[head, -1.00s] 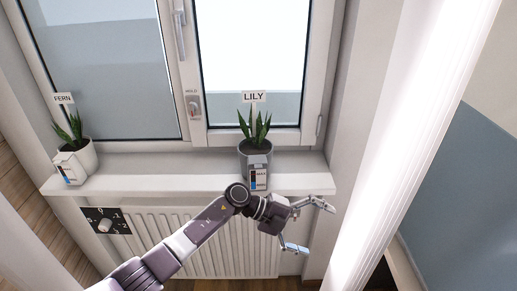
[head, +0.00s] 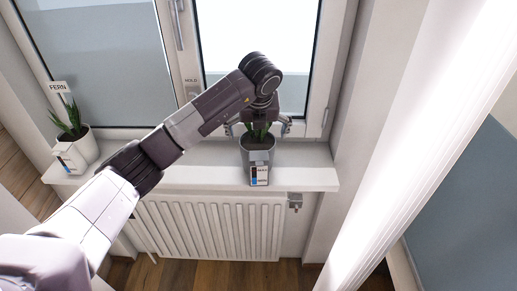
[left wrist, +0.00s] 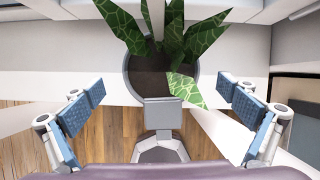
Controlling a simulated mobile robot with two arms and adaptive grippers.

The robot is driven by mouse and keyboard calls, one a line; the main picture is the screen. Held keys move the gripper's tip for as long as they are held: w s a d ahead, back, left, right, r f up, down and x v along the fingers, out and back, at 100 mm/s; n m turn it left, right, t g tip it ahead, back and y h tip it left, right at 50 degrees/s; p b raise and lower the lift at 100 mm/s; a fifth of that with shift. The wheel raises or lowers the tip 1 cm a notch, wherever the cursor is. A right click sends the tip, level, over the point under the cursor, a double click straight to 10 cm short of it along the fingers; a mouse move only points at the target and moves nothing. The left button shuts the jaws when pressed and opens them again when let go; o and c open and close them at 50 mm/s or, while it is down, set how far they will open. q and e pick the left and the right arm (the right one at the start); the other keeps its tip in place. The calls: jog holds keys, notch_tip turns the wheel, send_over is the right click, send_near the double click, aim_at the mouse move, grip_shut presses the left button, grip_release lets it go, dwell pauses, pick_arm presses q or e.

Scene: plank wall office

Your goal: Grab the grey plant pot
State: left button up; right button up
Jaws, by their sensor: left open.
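The grey plant pot (head: 257,156) stands upright on the white windowsill, with green leaves and a small level gauge (head: 260,174) on its front. My left gripper (head: 258,128) is above the pot, with its fingers spread to either side of the plant. In the left wrist view the pot (left wrist: 129,74) lies between the two open fingers, with dark soil and patterned leaves (left wrist: 175,35) inside. The fingers appear apart from the pot. The lily sign is hidden behind my arm in the head view. My right gripper is not in view.
A white pot (head: 77,150) with a fern sign (head: 60,87) stands at the left end of the windowsill (head: 205,168). A radiator (head: 210,228) is below. The window and its frame (head: 303,125) rise close behind the grey pot.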

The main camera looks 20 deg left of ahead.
aim_at(258, 142)
pick_arm(q)
jog(key=shift+s+f+p, duration=0.3)
jog(key=shift+f+p, duration=0.5)
jog(key=shift+f, duration=0.05)
jog(key=x, duration=0.3)
jog(key=shift+w+d+r+p, duration=0.1)
jog(key=shift+d+p, duration=0.05)
jog(key=shift+p, duration=0.2)
jog(key=shift+w+f, duration=0.15)
jog(key=shift+f, duration=0.15)
jog(key=shift+c, duration=0.4)
jog(key=c, duration=2)
jog(key=shift+w+r, duration=0.15)
jog(key=shift+r, duration=0.15)
jog(key=shift+c, duration=0.4)
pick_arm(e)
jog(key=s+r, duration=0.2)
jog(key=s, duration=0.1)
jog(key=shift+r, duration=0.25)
